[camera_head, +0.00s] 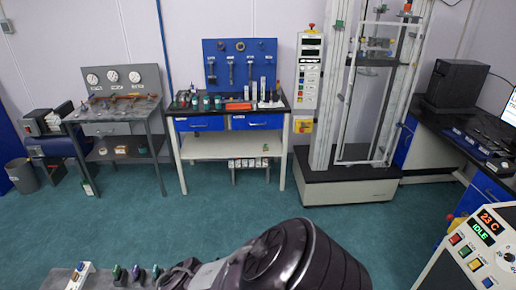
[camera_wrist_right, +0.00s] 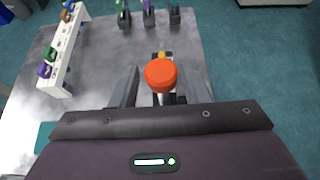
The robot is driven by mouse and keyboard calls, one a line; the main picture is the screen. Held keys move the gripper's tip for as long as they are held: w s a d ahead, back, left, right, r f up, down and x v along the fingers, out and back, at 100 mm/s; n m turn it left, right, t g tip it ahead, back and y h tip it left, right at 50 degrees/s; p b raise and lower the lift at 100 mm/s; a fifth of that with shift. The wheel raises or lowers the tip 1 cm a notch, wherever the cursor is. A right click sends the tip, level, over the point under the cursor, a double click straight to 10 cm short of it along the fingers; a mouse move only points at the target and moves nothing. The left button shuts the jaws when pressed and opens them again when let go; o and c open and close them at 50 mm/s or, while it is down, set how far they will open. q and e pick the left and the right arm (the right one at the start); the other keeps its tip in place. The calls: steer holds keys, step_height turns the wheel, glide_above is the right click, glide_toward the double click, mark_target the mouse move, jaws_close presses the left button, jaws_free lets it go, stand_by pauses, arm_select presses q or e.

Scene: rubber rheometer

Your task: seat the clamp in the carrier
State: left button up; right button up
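In the right wrist view, my right gripper (camera_wrist_right: 164,84) is over a grey table, its two dark fingers apart. Between them is a piece with a round orange-red knob (camera_wrist_right: 160,75), a pale stem below and a yellow part beyond. I see gaps beside the knob; the lower contact is hidden. Several small clamp-like pieces stand farther off: a green one (camera_wrist_right: 123,17), a purple one (camera_wrist_right: 148,14) and a dark one (camera_wrist_right: 174,15). I cannot tell which piece is the task's clamp, or identify the carrier for certain. My left gripper is not in view.
A white rack (camera_wrist_right: 66,48) with coloured pieces stands left on the grey table (camera_wrist_right: 100,55). In the head view, a tall test frame (camera_head: 345,120) stands behind, a tool bench (camera_head: 225,123) left of it, and a control panel (camera_head: 470,250) at lower right. Green floor between is clear.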

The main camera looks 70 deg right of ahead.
steer(key=shift+s+a+r, duration=0.1)
steer(key=shift+r, duration=0.05)
steer(key=c, duration=0.7)
steer(key=shift+r+p, duration=0.65)
steer(key=shift+r, duration=2.35)
